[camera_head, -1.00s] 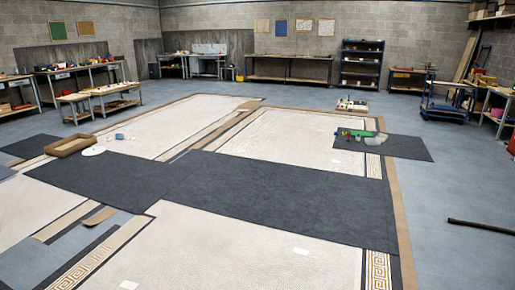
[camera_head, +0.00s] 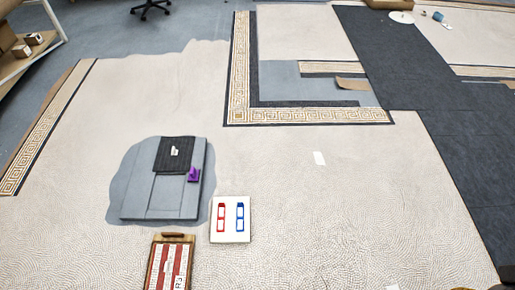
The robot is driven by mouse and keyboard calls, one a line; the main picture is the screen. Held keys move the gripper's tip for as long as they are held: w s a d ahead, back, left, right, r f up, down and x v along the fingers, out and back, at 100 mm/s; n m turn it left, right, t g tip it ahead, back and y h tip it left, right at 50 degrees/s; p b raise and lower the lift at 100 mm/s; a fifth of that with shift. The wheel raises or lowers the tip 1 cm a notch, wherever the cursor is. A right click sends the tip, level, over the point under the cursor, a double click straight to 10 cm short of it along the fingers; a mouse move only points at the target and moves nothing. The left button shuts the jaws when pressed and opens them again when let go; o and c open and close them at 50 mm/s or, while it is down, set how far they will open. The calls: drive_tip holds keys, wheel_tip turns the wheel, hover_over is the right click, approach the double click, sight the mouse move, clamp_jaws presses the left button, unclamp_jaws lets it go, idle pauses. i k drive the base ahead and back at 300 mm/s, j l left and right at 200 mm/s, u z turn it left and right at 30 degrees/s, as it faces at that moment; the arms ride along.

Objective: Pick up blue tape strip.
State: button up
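A blue strip (camera_head: 240,217) with white patches, which looks like the blue tape strip, lies on a small white square board (camera_head: 231,238) in the lower middle of the head view. A similar red strip (camera_head: 222,217) lies to its left on the same board, parallel and apart from it. Both run roughly front to back. My gripper is not in view.
Left of the board, a grey panel (camera_head: 150,195) bears a dark mat (camera_head: 172,152) and a small purple object (camera_head: 194,175). A red-and-white striped tray (camera_head: 170,265) with a brown handle lies below. Pale patterned floor (camera_head: 340,220) right of the board is mostly clear.

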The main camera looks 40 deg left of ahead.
sight(240, 211)
drive_tip(key=i+u, duration=0.3)
drive_tip(key=u, duration=0.15)
drive_tip(key=i+l+u, duration=0.1)
drive_tip(key=i+u, duration=0.2)
drive_tip(key=u, duration=0.2)
drive_tip(key=i+l+u, duration=0.2)
drive_tip(key=u, duration=0.25)
drive_tip(key=i+l+u, duration=0.25)
drive_tip(key=u, duration=0.25)
drive_tip(key=i+l+u, duration=0.2)
drive_tip(key=u, duration=0.3)
drive_tip(key=i+l+u, duration=0.15)
drive_tip(key=l+u, duration=0.3)
drive_tip(key=i+l+u, duration=0.1)
drive_tip(key=l+u, duration=0.75)
drive_tip(key=u, duration=0.15)
drive_tip(key=l+u, duration=0.3)
drive_tip(key=l, duration=0.4)
drive_tip(key=k+l+u, duration=0.1)
drive_tip(key=l+u, duration=0.25)
drive_tip(key=l, duration=0.35)
